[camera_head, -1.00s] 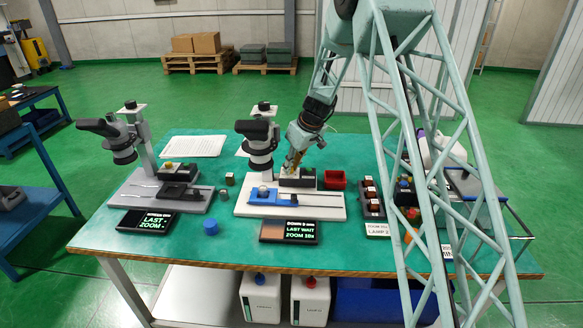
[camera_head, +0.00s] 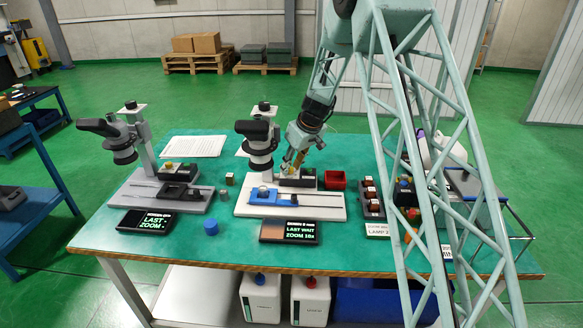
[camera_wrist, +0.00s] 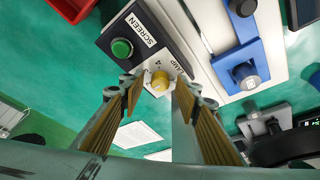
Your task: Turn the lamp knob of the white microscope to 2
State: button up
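The white microscope (camera_head: 262,146) stands on a white base (camera_head: 325,211) in the middle of the teal table. Its dark control box (camera_wrist: 133,38) has a green button (camera_wrist: 122,48) marked SCREEN. Beside the LAMP label is a yellow knob (camera_wrist: 160,80) on a pale dial plate. Some dial marks show, but I cannot tell the knob's setting. My gripper (camera_wrist: 158,102) is open, with a gold-padded finger on either side of the knob in the wrist view. I cannot tell whether the pads touch it. My gripper (camera_head: 290,168) also shows behind the white base.
A second, grey microscope (camera_head: 122,142) stands at left. A blue slide stage (camera_head: 265,198) lies on the white base. A dark display (camera_head: 289,231) lies in front of it. A red bin (camera_head: 335,180) sits right of the control box. A card reading LAMP 2 (camera_head: 377,230) stands at right.

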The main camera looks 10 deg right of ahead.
jog(key=shift+r, duration=0.1)
jog(key=v, duration=1.1)
jog(key=shift+s+r, duration=0.25)
jog(key=shift+r, duration=0.1)
dwell(0.4)
jog(key=s+a+r+m, duration=0.1)
jog(key=s+a+r, duration=0.1)
jog(key=s+r, duration=1.05)
jog(key=s+a+r+m, duration=0.1)
jog(key=s+a+r, duration=0.1)
jog(key=s+r, duration=1.1)
jog(key=s+d+f+m+h, duration=0.2)
jog(key=s+m, duration=0.1)
jog(key=s, duration=3.6)
jog(key=shift+s+m, duration=0.25)
jog(key=shift+m, duration=0.15)
